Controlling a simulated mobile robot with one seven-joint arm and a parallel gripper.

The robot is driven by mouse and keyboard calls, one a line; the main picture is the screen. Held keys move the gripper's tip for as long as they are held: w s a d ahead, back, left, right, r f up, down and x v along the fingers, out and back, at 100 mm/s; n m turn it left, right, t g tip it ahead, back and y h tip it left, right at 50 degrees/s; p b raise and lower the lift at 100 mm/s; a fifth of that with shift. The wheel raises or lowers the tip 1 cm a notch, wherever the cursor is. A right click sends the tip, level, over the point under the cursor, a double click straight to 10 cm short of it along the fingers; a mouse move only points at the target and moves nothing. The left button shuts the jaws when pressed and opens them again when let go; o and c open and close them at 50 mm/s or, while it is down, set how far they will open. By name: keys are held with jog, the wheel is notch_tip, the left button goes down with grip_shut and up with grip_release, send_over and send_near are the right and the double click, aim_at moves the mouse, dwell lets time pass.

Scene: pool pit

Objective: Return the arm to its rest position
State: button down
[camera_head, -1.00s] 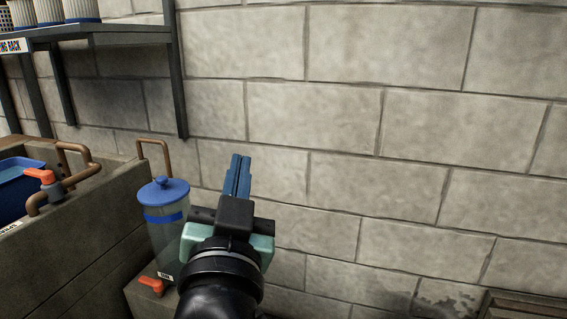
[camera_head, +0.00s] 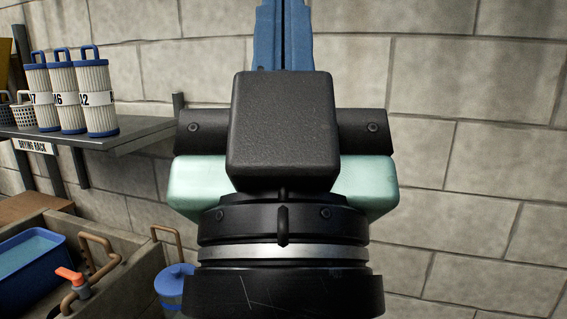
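My gripper (camera_head: 283,35) fills the middle of the head view, close to the camera and pointing up. Its two blue fingers lie side by side with only a thin dark line between them, so it looks shut, with nothing seen in it. The fingertips are cut off by the top edge. The black palm block, pale green housing and dark wrist below hide part of the wall behind.
A drying rack (camera_head: 134,132) at left bears three pleated filters (camera_head: 62,95) and small baskets (camera_head: 22,115). Below stands a concrete trough (camera_head: 120,285) with a blue tub (camera_head: 30,258) and orange-handled tap (camera_head: 72,277). A blue-lidded canister (camera_head: 174,281) is partly hidden. Bare block wall fills the right.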

notch_tip(320, 180, up, 17)
jog(key=p, duration=1.4)
jog(key=shift+f, duration=0.2)
